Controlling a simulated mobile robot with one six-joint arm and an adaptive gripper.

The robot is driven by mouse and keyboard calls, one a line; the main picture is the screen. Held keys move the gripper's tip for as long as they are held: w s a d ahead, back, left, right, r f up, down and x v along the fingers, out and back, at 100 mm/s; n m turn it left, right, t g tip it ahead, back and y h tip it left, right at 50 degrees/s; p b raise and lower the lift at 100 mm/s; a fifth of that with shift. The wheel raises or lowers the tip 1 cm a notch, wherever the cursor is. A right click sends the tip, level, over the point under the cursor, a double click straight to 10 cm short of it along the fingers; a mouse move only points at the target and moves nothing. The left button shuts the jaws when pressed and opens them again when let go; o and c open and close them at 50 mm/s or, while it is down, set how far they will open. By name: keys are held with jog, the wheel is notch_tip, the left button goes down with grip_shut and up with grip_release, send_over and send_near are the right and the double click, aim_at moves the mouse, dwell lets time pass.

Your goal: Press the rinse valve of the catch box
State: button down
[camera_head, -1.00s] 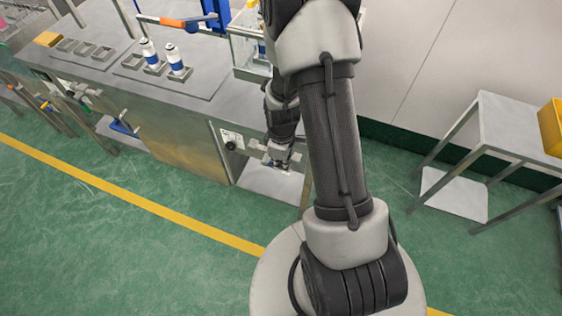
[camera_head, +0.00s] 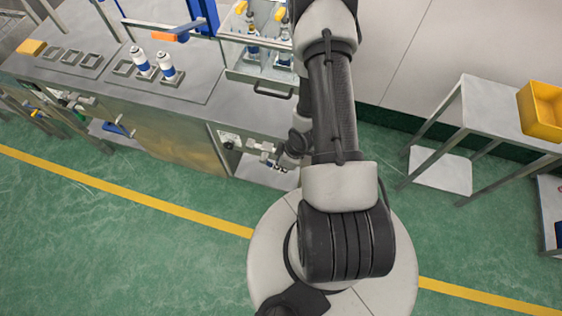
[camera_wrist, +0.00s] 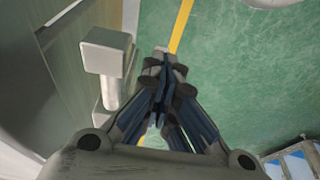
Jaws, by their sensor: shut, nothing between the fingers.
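A clear-walled box (camera_head: 232,62) with a dark front handle (camera_head: 273,91) stands on the bench, with blue-and-white bottles inside. I cannot tell for sure whether it is the catch box. A dark round knob (camera_head: 229,145) sits on the bench's front panel; I cannot tell whether it is the rinse valve. In the wrist view my gripper (camera_wrist: 165,62) is shut and empty, pointing over the green floor. A pale square-ended block (camera_wrist: 105,52) on a post is just left of the fingers, apart from them. In the head view my arm partly covers the bench's right end.
The steel bench (camera_head: 165,118) has two white-and-blue cans (camera_head: 140,60) in holders on top. A low opening in its front lies beside my arm. A side table (camera_head: 500,110) with a yellow bin (camera_head: 543,110) stands at right. The green floor (camera_head: 110,250) in front is clear.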

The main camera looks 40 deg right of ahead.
jog(key=shift+b+x, duration=0.85)
jog(key=shift+x, duration=0.35)
jog(key=shift+b+x, duration=0.65)
jog(key=shift+x, duration=0.15)
jog(key=shift+w, duration=0.15)
